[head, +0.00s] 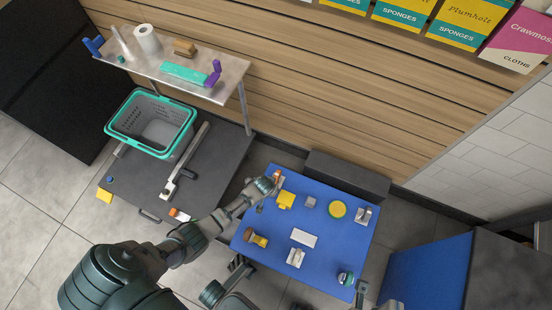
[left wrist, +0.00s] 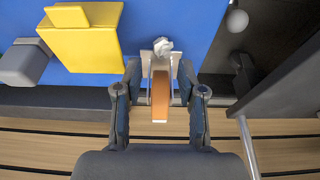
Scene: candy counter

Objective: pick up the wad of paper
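A crumpled pale grey wad of paper (left wrist: 163,46) shows in the left wrist view, near the edge of the blue tabletop. It sits just beyond and between the fingertips of my left gripper (left wrist: 160,68). The fingers are apart, with an orange and pale grey piece (left wrist: 160,95) between them; a gap shows on both sides. In the head view my left gripper (head: 272,184) is at the far left part of the blue table (head: 325,235); I cannot make out the wad there. A part of my right gripper (head: 361,287) shows at the bottom right, its fingers unclear.
A yellow block (left wrist: 85,45) lies close left of the left gripper, with a grey block (left wrist: 25,63) beyond it. A basket (head: 150,122) and a metal shelf (head: 215,92) stand at the left.

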